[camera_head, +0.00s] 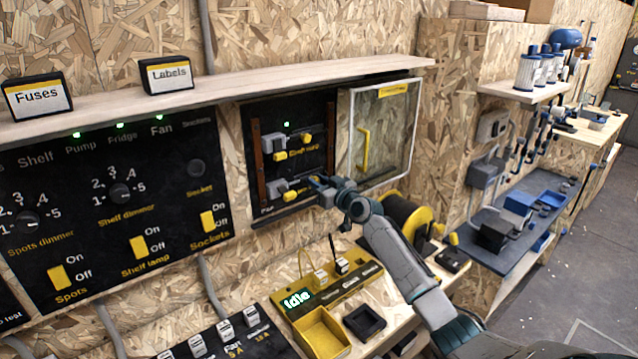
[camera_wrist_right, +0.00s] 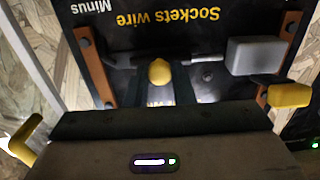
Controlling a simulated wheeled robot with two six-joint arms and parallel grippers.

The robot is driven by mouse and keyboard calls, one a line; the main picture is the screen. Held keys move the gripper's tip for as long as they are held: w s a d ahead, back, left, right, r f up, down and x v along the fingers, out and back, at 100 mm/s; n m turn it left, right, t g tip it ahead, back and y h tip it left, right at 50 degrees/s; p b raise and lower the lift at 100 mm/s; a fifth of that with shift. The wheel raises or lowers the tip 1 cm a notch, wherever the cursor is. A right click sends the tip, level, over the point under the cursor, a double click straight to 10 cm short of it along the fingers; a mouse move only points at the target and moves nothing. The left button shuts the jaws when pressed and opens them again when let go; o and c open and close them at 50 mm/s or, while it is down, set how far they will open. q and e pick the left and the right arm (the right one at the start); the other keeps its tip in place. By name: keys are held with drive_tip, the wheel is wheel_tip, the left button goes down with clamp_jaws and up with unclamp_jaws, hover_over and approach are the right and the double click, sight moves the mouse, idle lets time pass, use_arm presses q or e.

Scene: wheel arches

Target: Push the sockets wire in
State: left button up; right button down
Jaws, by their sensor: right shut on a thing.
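The open black wiring panel (camera_head: 268,112) is on the wall, with a "Sockets wire" label upside down in the right wrist view (camera_wrist_right: 170,17). My right gripper (camera_head: 322,184) reaches into its lower part. In the right wrist view its fingers (camera_wrist_right: 160,85) are shut on a yellow piece (camera_wrist_right: 159,71), which looks like part of the sockets wire. My left gripper is not in view.
A clear door (camera_head: 385,135) with a yellow handle (camera_head: 364,150) stands open right of the panel. A wooden shelf (camera_head: 230,85) runs above. Below is a bench with a yellow tester (camera_head: 325,298) reading "Idle" and a yellow cable reel (camera_head: 414,224).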

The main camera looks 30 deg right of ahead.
sight(302, 181)
drive_tip(key=a+p, duration=0.2)
drive_tip(key=a, duration=0.1)
drive_tip(key=shift+s+a+r, duration=0.1)
drive_tip(key=shift+s, duration=0.05)
drive_tip(key=shift+a, duration=0.1)
drive_tip(key=shift+f, duration=0.2)
drive_tip(key=c, duration=1.6)
unclamp_jaws()
drive_tip(key=o, duration=0.4)
drive_tip(key=shift+c, duration=0.2)
drive_tip(key=shift+a+r, duration=0.1)
drive_tip(key=shift+s, duration=0.1)
